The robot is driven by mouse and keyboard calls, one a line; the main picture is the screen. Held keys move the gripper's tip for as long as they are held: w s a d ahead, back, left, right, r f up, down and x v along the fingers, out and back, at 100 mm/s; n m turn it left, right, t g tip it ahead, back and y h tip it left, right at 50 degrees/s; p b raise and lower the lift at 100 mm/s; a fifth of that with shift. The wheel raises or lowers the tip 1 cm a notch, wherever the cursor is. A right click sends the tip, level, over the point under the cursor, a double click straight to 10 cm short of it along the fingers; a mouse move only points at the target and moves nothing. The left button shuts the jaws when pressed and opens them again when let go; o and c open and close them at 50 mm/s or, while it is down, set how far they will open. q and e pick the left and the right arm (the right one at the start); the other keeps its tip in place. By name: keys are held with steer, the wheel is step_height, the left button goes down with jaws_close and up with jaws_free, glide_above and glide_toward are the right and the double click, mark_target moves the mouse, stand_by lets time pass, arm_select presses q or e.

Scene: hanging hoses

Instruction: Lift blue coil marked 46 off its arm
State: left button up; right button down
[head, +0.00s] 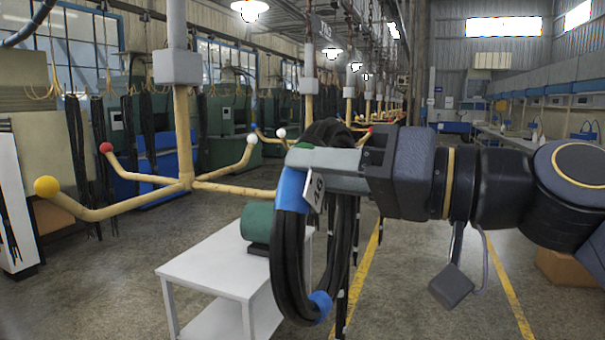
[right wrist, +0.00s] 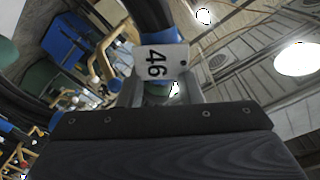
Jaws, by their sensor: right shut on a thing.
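The coil marked 46 is a loop of black hose (head: 283,262) with blue bands and a white tag (head: 315,190). It hangs upright from my right gripper (head: 306,170), which is shut on its blue-banded upper part. In the right wrist view the tag (right wrist: 161,62) reads 46, just beyond the gripper. A yellow hanger arm (head: 235,189) runs from its post (head: 183,130) toward the coil. The arm's tip is hidden behind the coil and gripper, so I cannot tell whether the coil still rests on it. My left gripper is not in view.
Other hanger arms end in a yellow ball (head: 46,186), a red ball (head: 106,147) and a white ball (head: 251,139). A white table (head: 210,272) with a green cylinder (head: 256,222) stands below left of the coil. More posts recede behind. Floor at right is mostly open.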

steer(key=b+v, duration=0.2)
steer(key=v, duration=0.4)
steer(key=shift+d+b, duration=0.3)
steer(key=shift+b, duration=0.05)
steer(key=shift+r, duration=0.1)
stand_by(0.4)
